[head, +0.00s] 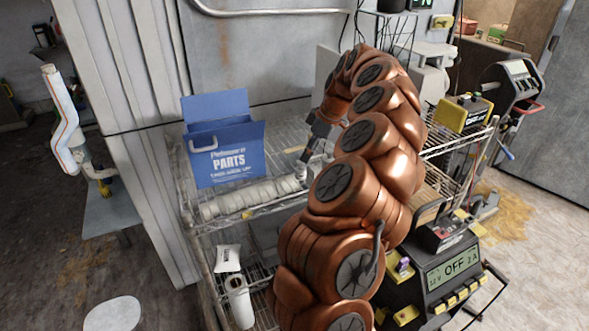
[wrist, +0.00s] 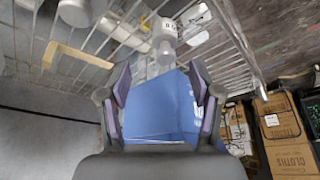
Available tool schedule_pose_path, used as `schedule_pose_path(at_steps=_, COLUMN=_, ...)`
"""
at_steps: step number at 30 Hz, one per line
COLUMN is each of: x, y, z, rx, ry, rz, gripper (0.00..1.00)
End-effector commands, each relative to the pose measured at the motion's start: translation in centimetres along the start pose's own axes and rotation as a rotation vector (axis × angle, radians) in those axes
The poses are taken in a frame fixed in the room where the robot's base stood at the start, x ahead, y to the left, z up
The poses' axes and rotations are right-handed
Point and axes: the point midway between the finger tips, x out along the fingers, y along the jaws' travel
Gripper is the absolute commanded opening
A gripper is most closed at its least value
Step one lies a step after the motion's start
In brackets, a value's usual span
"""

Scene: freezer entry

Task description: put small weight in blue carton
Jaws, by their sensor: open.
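In the wrist view the carton (wrist: 160,108) fills the space between my fingers. My gripper (wrist: 159,82) is open, with its two fingers apart and nothing seen held between them. In the head view my gripper (head: 308,153) is right of the carton, partly hidden by my arm. The carton's inside is not clearly visible.
A ribbed pale roll (head: 252,196) lies on the shelf in front of the carton. A white packet (head: 228,258) and a white roll (head: 239,301) are lower down. A yellow-black device (head: 463,113) stands at right. Brown boxes (wrist: 284,135) show in the wrist view.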

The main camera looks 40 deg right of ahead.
Motion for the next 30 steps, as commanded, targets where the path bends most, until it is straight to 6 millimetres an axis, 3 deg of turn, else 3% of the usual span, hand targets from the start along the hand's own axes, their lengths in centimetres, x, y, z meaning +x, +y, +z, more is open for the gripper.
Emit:
schedule_pose_path(at_steps=17, x=3.7, y=-0.4, z=0.1, rx=0.007, ry=0.000, rz=0.000, gripper=0.64)
schedule_pose_path(at_steps=24, x=6.8, y=-0.7, z=0.0, rx=0.003, ry=0.000, rz=-0.001, gripper=0.64)
schedule_pose_path(at_steps=30, x=7.4, y=-0.7, z=0.0, rx=0.004, ry=0.001, rz=0.001, gripper=0.64)
